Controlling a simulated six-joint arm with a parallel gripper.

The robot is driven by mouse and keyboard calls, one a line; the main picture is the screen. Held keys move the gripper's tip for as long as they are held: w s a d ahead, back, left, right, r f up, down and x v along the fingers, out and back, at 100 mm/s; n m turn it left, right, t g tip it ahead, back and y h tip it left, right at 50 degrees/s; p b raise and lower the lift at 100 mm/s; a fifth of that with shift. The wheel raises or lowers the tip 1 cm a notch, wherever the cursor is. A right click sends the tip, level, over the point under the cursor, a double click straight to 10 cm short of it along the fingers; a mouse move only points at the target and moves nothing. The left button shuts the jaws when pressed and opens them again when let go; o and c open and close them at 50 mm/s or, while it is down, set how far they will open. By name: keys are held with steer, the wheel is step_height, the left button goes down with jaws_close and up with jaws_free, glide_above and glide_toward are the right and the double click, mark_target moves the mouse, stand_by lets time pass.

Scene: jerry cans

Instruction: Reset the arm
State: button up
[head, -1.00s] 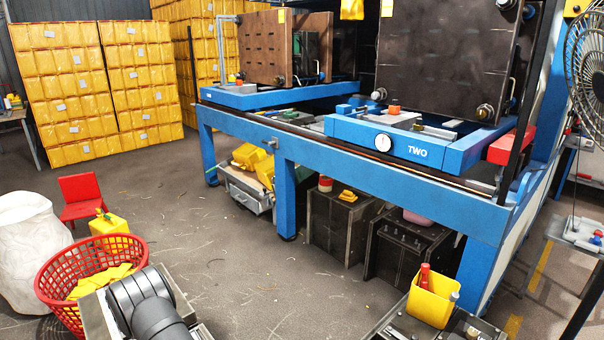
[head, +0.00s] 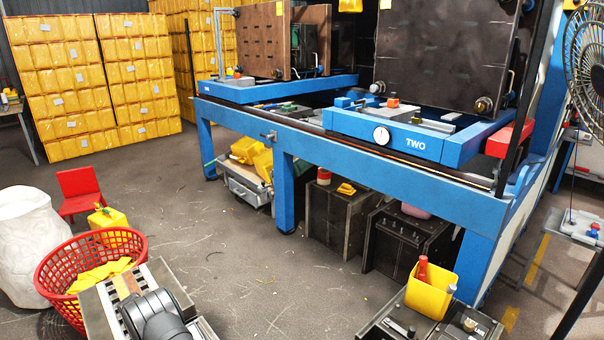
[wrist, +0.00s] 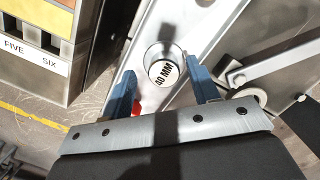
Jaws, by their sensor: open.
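My gripper (wrist: 163,78) shows in the wrist view with its two blue fingers spread apart and nothing held between them. Beyond the fingers, a round silver piece marked "40 MM" (wrist: 162,72) sits in a grey metal channel (wrist: 190,28). I cannot tell whether the fingers touch anything. In the head view only a dark rounded part of my arm (head: 158,318) shows at the bottom, and the gripper is not visible there.
A red basket (head: 62,270) with yellow pieces stands left of my arm. A yellow jerry can (head: 108,217) is behind it. A blue machine frame (head: 390,170) marked "TWO" crosses the right side. The middle floor is open. The wrist view shows a panel marked "FIVE" and "SIX" (wrist: 35,55).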

steer(key=shift+d+r, duration=0.2)
steer(key=shift+r, duration=0.4)
steer(key=shift+d+r, duration=0.15)
steer(key=shift+r, duration=0.45)
steer(key=w+d+r, duration=0.3)
steer(key=d+r, duration=0.3)
steer(key=d, duration=0.4)
steer(key=s+f+m+h, duration=0.1)
steer(key=s+f+m, duration=0.1)
steer(key=s+m, duration=0.5)
steer(key=s+d+f+m+g, duration=0.1)
steer(key=s+f+m, duration=0.1)
steer(key=s+m, duration=0.4)
steer(key=shift+s+d+f+m+h, duration=0.15)
steer(key=shift+s+f+m+h, duration=0.2)
steer(key=shift+m, duration=0.65)
steer(key=shift+s, duration=0.1)
steer(key=w+r+n, duration=0.2)
steer(key=w+n, duration=0.6)
steer(key=n, duration=0.1)
steer(key=shift+w+a+r+t, duration=0.15)
steer(key=shift+a+r+t, duration=0.25)
